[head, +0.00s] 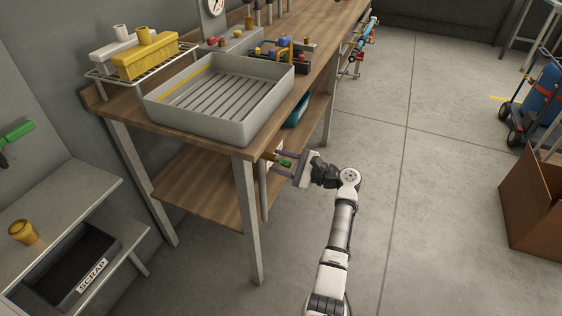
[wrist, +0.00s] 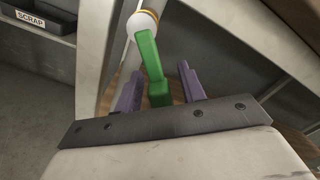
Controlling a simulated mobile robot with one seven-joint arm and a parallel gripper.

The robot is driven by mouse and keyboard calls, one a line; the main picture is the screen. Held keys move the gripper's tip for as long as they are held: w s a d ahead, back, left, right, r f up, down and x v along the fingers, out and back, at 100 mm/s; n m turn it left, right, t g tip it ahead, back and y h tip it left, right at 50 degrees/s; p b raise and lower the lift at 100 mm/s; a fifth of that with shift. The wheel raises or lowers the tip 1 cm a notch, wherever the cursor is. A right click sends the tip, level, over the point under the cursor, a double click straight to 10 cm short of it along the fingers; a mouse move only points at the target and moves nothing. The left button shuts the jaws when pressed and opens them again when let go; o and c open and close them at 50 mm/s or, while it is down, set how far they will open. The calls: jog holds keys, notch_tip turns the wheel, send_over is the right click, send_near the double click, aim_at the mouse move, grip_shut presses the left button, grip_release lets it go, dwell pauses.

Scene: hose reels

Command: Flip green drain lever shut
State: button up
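The green drain lever (wrist: 149,58) is in the middle of the wrist view. Its upper end meets a round white and brass fitting (wrist: 142,24), and its lower end lies between my two purple fingers. My gripper (wrist: 158,85) is open, with a finger on each side of the lever. A gap shows on the right; whether the left finger touches cannot be told. It also shows in the head view (head: 278,158), reaching left toward the bench.
The grey ribbed basin (head: 258,122) sits on the wooden bench above the lever. The bench's near leg (head: 247,215) stands just left of my gripper. A SCRAP bin (head: 93,280) is at lower left. A cardboard box (head: 530,215) stands far right. The floor between is clear.

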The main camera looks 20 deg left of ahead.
grip_shut()
dwell(0.3)
jog(key=shift+w+n+b, duration=0.15)
jog(key=shift+n+b, duration=0.15)
jog(key=shift+b, duration=0.05)
jog(key=shift+w+r+n+b, duration=0.2)
jog(key=shift+n+b, duration=0.25)
jog(key=shift+n, duration=0.15)
jog(key=shift+w+r+n+b, duration=0.25)
jog(key=shift+r+n+b, duration=0.6)
jog(key=shift+n, duration=0.6)
jog(key=shift+w+r+n+b, duration=0.25)
jog(key=shift+r+n+b, duration=0.25)
jog(key=shift+n+b, duration=0.8)
jog(key=shift+w+r+n+b, duration=0.25)
jog(key=shift+r+n+b, duration=0.55)
jog(key=shift+n, duration=0.75)
